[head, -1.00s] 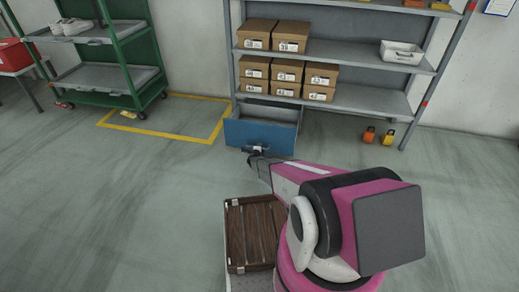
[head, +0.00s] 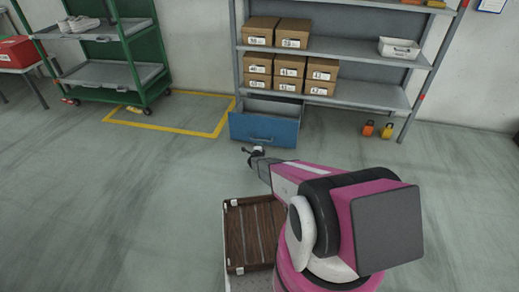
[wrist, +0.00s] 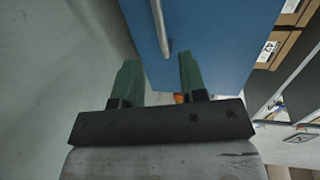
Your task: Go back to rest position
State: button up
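My gripper (head: 248,153) is at the end of my pink and black arm, held low in front of the blue drawer (head: 262,128). In the wrist view my gripper (wrist: 160,82) has its two green fingers apart with nothing between them. The blue drawer front (wrist: 205,30) and its metal bar handle (wrist: 161,28) lie just beyond the fingertips, apart from them. The drawer stands pulled out at the bottom of the grey shelf, and its open inside shows in the head view.
Cardboard shoe boxes (head: 274,33) and a white bin (head: 399,47) stand on the shelf (head: 360,95). A green cart (head: 130,60) stands at the left by yellow floor tape (head: 160,130). A brown slatted surface (head: 253,232) is beside my arm. The left floor is clear.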

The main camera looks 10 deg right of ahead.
jog(key=shift+s, duration=0.1)
dwell(0.3)
jog(key=s+a+r+n+g+y, duration=0.25)
jog(key=s+r+n, duration=0.35)
jog(key=r, duration=0.5)
jog(key=s+a+r+n+g+y, duration=0.2)
jog(key=s+r+n+y, duration=0.4)
jog(key=r, duration=0.5)
jog(key=s+d+r+n+g+h, duration=0.1)
jog(key=s+r+n+g, duration=0.2)
jog(key=s+r, duration=0.4)
jog(key=s+d+r+n+g+h, duration=0.1)
jog(key=s+r, duration=0.6)
jog(key=s, duration=0.9)
jog(key=s+d+r+n+g+h, duration=0.1)
jog(key=s+r+n+g, duration=0.5)
jog(key=s, duration=0.6)
jog(key=shift+d+r, duration=0.75)
jog(key=shift+r, duration=0.15)
